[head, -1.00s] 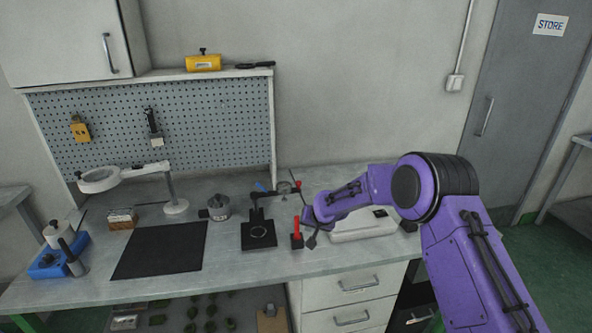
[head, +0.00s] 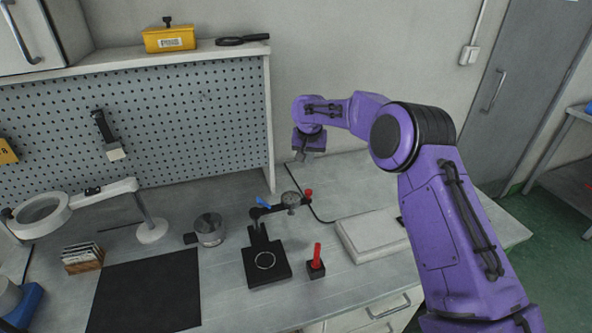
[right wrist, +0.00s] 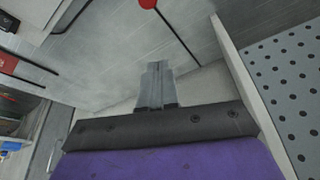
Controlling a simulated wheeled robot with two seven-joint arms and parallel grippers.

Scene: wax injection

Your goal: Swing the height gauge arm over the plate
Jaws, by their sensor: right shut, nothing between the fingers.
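The height gauge stands on the bench in the head view, with a black square plate (head: 267,277) that has a pale ring on it. Its dark arm (head: 273,208) reaches from the post to the right, off to the side of the plate. The arm carries a round dial (head: 291,199) and ends in a red knob (head: 308,193). My right gripper (head: 302,157) is above and behind the knob, apart from it, pointing down. In the right wrist view its fingers (right wrist: 157,68) are together and empty; a red ball (right wrist: 148,3) shows at the top edge. My left gripper is out of view.
A red-handled tool in a black block (head: 316,264) stands right of the plate. A pale flat box (head: 372,234) lies farther right. A metal pot (head: 209,230) and black mat (head: 145,290) are left. The pegboard (head: 190,125) rises behind.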

